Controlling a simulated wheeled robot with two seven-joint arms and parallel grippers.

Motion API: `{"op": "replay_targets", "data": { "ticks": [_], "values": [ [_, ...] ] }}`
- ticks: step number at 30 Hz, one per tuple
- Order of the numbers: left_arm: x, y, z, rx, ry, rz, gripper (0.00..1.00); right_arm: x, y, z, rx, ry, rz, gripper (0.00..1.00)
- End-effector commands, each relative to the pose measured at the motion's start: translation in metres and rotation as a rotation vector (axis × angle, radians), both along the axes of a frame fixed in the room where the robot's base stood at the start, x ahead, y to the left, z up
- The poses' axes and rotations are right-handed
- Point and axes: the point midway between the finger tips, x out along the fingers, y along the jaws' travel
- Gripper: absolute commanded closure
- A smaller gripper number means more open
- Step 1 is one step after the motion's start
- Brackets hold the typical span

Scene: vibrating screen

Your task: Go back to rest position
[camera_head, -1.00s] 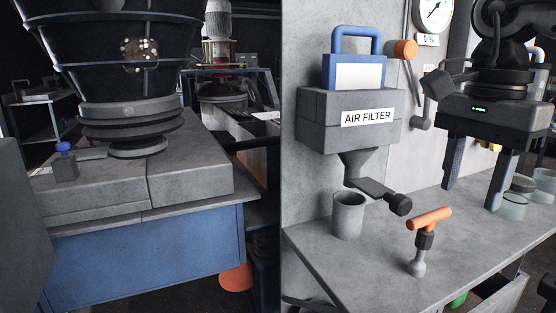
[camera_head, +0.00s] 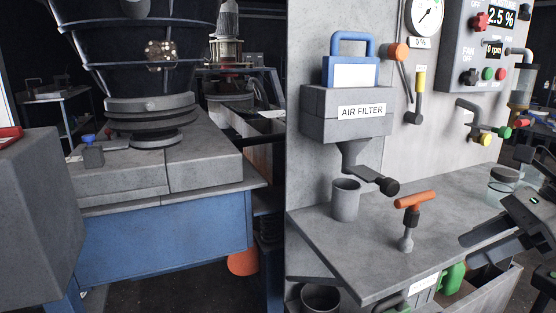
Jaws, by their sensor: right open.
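My right gripper (camera_head: 474,248) is at the right edge in the head view, low beside the front right of the grey bench (camera_head: 330,235). Its dark fingers point left, spread apart, with nothing between them. Part of its arm is cut off by the picture edge. My left gripper is not in view.
On the bench stand a grey cup (camera_head: 345,203), an orange-handled tool (camera_head: 408,222) and a glass jar (camera_head: 502,186). The air filter box (camera_head: 318,113) and a control panel (camera_head: 487,55) are on the wall. A blue-framed vibrating machine (camera_head: 165,235) is at left.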

Motion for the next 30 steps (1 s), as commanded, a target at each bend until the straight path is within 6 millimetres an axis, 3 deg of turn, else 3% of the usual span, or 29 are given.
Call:
{"op": "replay_targets", "data": {
  "ticks": [7,12,17,21,22,27,30],
  "values": [
    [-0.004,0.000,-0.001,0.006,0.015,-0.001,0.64,-0.008,-0.022,-0.092,0.722,0.330,-0.702,0.55],
    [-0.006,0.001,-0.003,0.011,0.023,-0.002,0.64,-0.029,-0.020,-0.166,1.202,0.669,-1.165,0.55],
    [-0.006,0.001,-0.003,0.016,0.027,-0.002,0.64,-0.063,0.013,-0.237,1.620,1.079,-1.563,0.55],
    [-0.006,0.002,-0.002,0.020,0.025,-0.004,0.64,-0.096,0.070,-0.282,1.911,1.492,-1.847,0.55],
    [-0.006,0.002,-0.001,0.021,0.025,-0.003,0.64,-0.102,0.082,-0.288,-1.950,-1.572,1.888,0.55],
    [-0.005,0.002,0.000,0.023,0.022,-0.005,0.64,-0.125,0.142,-0.301,-1.628,-1.520,1.601,0.55],
    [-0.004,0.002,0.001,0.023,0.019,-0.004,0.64,-0.131,0.159,-0.302,-1.543,-1.504,1.531,0.55]
  ]
}}
